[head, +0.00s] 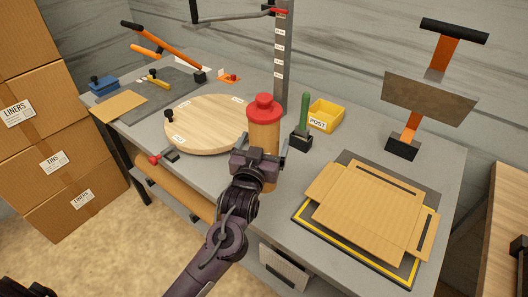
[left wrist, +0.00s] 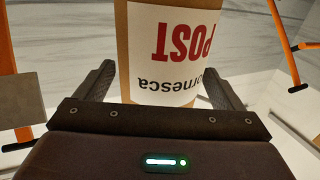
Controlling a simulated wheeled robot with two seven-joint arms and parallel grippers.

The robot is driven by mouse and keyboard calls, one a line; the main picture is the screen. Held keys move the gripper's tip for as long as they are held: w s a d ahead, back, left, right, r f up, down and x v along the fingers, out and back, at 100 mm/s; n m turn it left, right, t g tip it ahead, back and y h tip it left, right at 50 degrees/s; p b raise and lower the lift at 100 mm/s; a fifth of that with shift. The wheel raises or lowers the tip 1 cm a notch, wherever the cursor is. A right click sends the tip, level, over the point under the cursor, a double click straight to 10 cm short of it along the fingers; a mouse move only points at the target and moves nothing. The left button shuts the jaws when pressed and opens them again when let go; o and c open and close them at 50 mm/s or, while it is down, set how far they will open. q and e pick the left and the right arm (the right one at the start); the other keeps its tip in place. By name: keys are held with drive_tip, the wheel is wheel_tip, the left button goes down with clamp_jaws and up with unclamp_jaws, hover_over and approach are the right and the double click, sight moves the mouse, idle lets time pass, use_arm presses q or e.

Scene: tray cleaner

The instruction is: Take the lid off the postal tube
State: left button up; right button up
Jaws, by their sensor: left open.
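The postal tube (head: 263,132) is a tan cardboard cylinder standing upright at the front edge of the grey bench. Its red lid (head: 264,107) with a knob sits on top. My left gripper (head: 261,152) is at the tube's lower part, below the lid, with its fingers on either side. The tube's white label reads POST upside down there. The lid is out of that view. My right gripper is not in view.
A round wooden board (head: 215,115) lies left of the tube. Flat cardboard (head: 370,208) lies on a yellow-edged mat at the right. A marked grey post (head: 282,60) rises behind.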

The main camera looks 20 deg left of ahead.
use_arm(q)
drive_tip(key=shift+w, duration=0.3)
drive_tip(key=c, duration=1.1)
drive_tip(key=shift+c, duration=0.2)
wheel_tip(320, 180, up, 20)
hover_over(264, 97)
drive_tip(key=shift+b, duration=0.35)
drive_tip(key=o, duration=0.4)
drive_tip(key=c, duration=0.7)
